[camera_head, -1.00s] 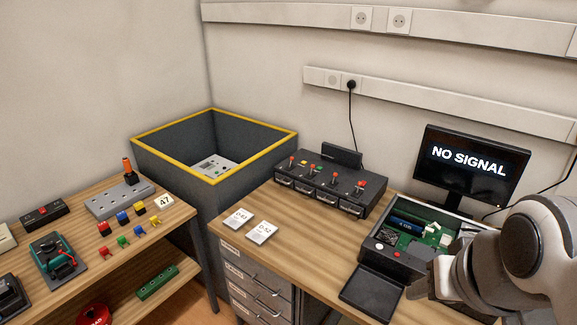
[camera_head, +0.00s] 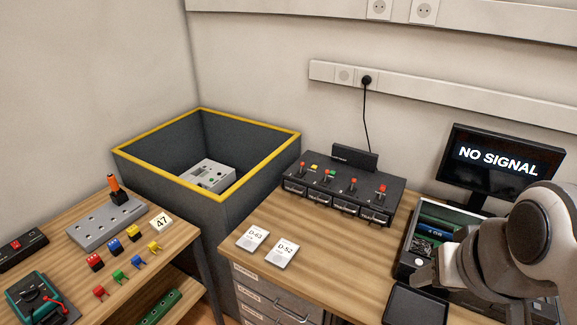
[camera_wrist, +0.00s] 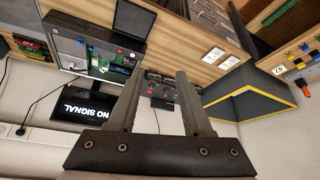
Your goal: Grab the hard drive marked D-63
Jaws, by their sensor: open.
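The hard drive marked D-63 (camera_head: 253,238) is a small white slab lying flat near the left edge of the wooden desk. A similar white drive marked D-52 (camera_head: 282,253) lies just to its right, with a narrow gap between them. Both white slabs also show small in the wrist view, where their labels are too small to read. My gripper (camera_wrist: 158,75) is open and empty, its two fingers spread in the wrist view. In the head view my arm is at the right, over the open computer case and well away from the drives.
A black dock with several red levers (camera_head: 343,187) stands behind the drives. A black tray (camera_head: 415,304) lies at the front right, by the open case (camera_head: 408,262). A yellow-rimmed bin (camera_head: 215,195) stands left of the desk. The desk between drives and tray is clear.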

